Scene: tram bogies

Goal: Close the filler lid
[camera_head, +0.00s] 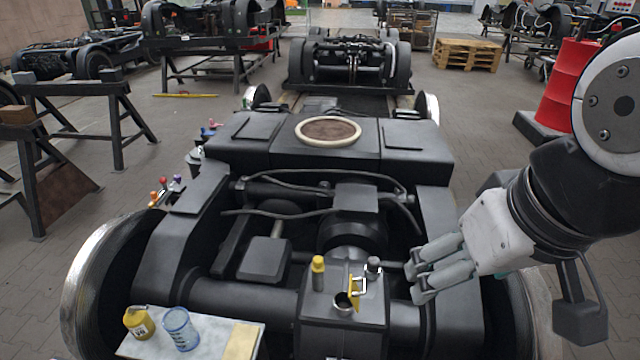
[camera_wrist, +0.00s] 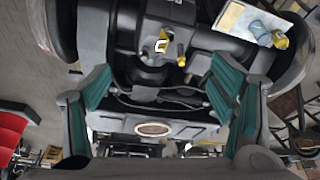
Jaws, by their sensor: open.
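The filler neck (camera_head: 343,302) is a short round metal opening on top of the black gearbox housing (camera_head: 345,327). Its yellow lid (camera_head: 355,288) stands upright at the right of the neck, so the opening is uncovered. In the wrist view the yellow and white lid (camera_wrist: 161,46) shows near the top centre. My gripper (camera_head: 412,281) is to the right of the lid in the head view, apart from it, with nothing between its fingers. In the wrist view the fingers of my gripper (camera_wrist: 160,75) are spread wide.
A yellow-topped cylinder (camera_head: 318,273) and a grey-capped post (camera_head: 373,267) stand close to the neck. A pale board (camera_head: 190,343) at front left holds a yellow can (camera_head: 139,322) and a clear blue cup (camera_head: 181,328). Black bogie frame beams and hoses surround the housing.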

